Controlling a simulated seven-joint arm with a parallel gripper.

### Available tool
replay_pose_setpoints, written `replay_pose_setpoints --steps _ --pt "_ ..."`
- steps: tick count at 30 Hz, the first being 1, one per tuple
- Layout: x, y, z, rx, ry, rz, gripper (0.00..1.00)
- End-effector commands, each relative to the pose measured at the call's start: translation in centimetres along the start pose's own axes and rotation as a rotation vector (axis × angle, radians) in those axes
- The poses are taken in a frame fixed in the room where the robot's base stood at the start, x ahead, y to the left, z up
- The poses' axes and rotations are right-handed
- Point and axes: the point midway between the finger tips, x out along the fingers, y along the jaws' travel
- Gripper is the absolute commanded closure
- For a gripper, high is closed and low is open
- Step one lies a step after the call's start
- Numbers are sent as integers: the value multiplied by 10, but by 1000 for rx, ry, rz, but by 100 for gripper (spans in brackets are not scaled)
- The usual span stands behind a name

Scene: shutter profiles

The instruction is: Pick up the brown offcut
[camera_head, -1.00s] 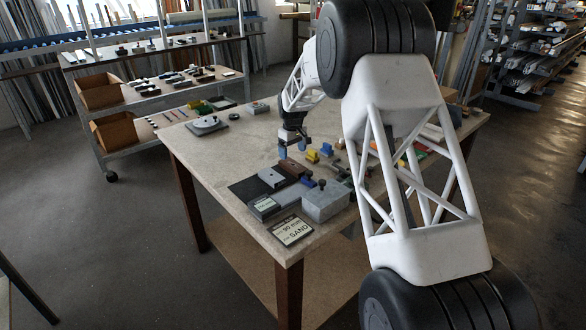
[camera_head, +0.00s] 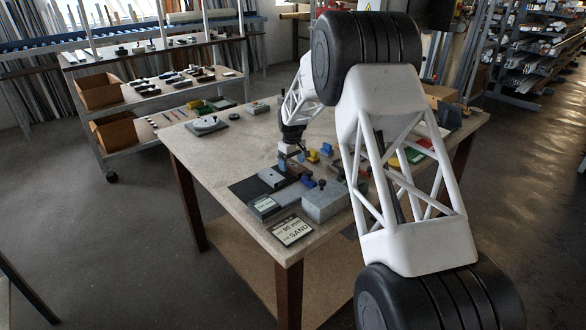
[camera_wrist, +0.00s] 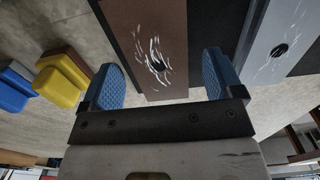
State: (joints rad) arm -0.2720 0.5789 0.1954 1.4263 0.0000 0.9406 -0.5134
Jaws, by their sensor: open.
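The brown offcut (camera_wrist: 148,30) is a flat block with a dark hole and white scratch-like marks. In the wrist view it lies between my two blue fingertips, with a gap on each side. In the head view it (camera_head: 297,168) lies beside the grey block, on or at the dark mat, partly hidden by my fingers. My gripper (camera_wrist: 162,78) is open and empty, pointing down just over the brown offcut; it also shows in the head view (camera_head: 292,160).
A grey block (camera_wrist: 287,40) with a hole lies beside the brown offcut. Yellow (camera_wrist: 60,82) and blue (camera_wrist: 14,90) pieces lie on the other side. A larger grey box (camera_head: 324,203) and a SAND sign (camera_head: 291,231) stand nearer the table's front corner.

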Motion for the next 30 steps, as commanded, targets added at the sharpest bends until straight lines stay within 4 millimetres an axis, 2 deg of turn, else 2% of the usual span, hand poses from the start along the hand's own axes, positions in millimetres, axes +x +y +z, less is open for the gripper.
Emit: replay_pose_setpoints --steps 5,20,23,30 --pt "9 0 0 0 0 0 14" --pt "8 0 0 0 0 0 14" --pt "9 0 0 0 0 0 26" --pt "8 0 0 0 0 0 63"
